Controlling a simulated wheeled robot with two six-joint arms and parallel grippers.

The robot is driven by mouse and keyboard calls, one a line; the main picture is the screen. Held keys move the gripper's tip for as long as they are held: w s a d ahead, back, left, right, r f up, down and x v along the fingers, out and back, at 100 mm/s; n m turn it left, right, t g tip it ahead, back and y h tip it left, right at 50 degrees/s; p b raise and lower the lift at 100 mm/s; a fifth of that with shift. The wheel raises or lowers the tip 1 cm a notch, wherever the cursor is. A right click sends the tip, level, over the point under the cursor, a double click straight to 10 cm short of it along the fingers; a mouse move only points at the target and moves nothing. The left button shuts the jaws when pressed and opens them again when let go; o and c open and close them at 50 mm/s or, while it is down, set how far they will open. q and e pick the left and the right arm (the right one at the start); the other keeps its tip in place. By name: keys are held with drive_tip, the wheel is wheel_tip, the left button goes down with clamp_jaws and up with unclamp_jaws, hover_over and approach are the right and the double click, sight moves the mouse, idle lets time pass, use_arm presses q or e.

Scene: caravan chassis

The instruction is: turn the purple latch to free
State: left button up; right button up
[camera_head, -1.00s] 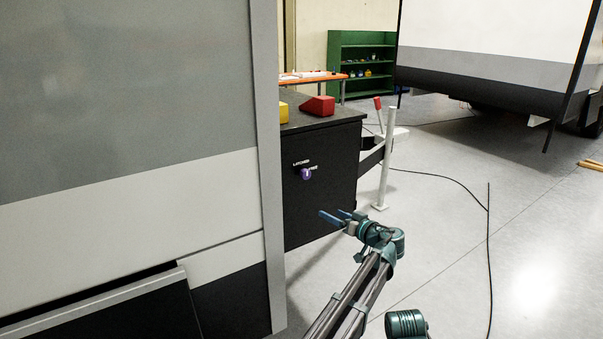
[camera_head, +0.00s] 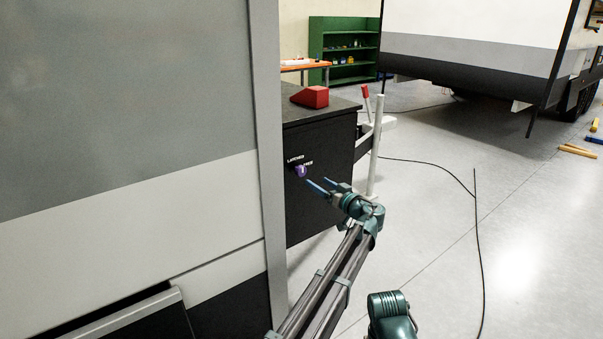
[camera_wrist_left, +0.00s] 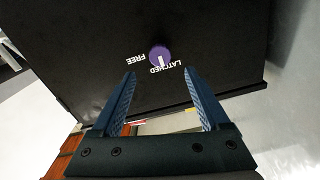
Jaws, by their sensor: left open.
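The purple latch (camera_head: 300,171) is a round knob on the dark front of a black cabinet (camera_head: 325,197). White words LATCHED and FREE stand beside it. In the left wrist view the latch (camera_wrist_left: 160,55) lies beyond the fingertips, roughly centred between them, and its white bar points toward the word LATCHED. My left gripper (camera_head: 316,181) is open and empty, with blue fingers pointing at the cabinet front. Its tips are just right of and below the latch in the head view, apart from it. The open fingers also show in the wrist view (camera_wrist_left: 160,74). My right gripper is out of view.
A red wedge block (camera_head: 310,97) sits on the cabinet top. A large grey and white panel (camera_head: 130,190) fills the left side. A white post (camera_head: 376,145) stands right of the cabinet.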

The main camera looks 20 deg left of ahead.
sight(302, 173)
use_arm(q)
drive_tip(key=x, duration=1)
drive_tip(key=shift+w, duration=0.1)
clamp_jaws()
